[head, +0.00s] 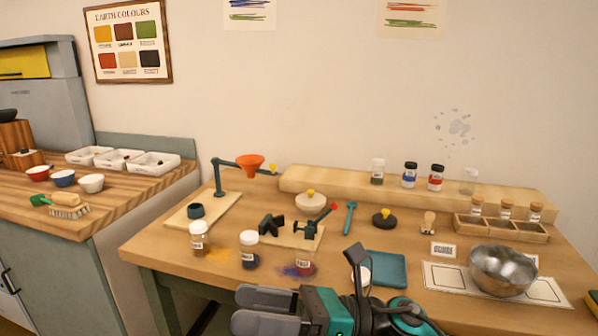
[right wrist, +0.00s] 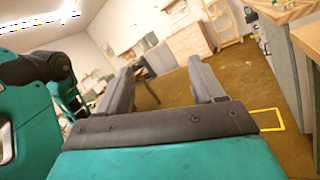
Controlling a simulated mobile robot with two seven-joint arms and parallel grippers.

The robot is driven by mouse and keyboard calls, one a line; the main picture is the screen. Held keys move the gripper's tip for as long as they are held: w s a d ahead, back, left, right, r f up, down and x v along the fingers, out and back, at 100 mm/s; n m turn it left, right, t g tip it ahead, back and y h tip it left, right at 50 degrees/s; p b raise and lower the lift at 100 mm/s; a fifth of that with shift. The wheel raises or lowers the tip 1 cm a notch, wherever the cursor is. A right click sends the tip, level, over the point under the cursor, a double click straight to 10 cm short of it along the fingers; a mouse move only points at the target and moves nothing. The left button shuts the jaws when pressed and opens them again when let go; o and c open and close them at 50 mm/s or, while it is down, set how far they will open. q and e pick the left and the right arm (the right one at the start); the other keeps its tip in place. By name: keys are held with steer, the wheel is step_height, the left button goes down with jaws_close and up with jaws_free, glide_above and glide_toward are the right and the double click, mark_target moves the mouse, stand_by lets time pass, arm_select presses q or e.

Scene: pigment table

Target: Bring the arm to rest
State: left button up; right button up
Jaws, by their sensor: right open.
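My right gripper (head: 246,309) is at the bottom of the head view, in front of the pigment table (head: 178,258). Its two grey fingers point left and stand apart with nothing between them. The right wrist view also shows its open fingers (right wrist: 160,78), with only the room and brown floor beyond. Teal and black links of my arm overlap the table's front edge and hide part of it. My left gripper is not in view.
A teal tray (head: 388,268) lies close behind my arm. A metal bowl (head: 503,270) stands right on a white sheet. An orange funnel (head: 250,165) hangs on a stand.

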steer(key=w+d+f+m+t+h, duration=0.2)
steer(key=d+f+m+t+h, duration=0.6)
steer(key=m, duration=0.9)
steer(key=w+d+f+m+t+h, duration=0.35)
steer(key=d+f+m+t, duration=0.45)
steer(key=m, duration=1)
steer(key=s+d+f+m+g+h, duration=0.2)
steer(key=s+d+f+m+h, duration=0.1)
steer(key=s+f+m, duration=0.3)
steer(key=s+d+f+m+g+h, duration=0.2)
steer(key=s+f+m, duration=0.4)
steer(key=f, duration=0.3)
steer(key=shift+s+d+f+m+h, duration=0.15)
steer(key=shift+s+d+m+h, duration=0.15)
steer(key=shift+s+d+h, duration=0.55)
steer(key=shift+w+h, duration=0.25)
steer(key=shift+h, duration=0.05)
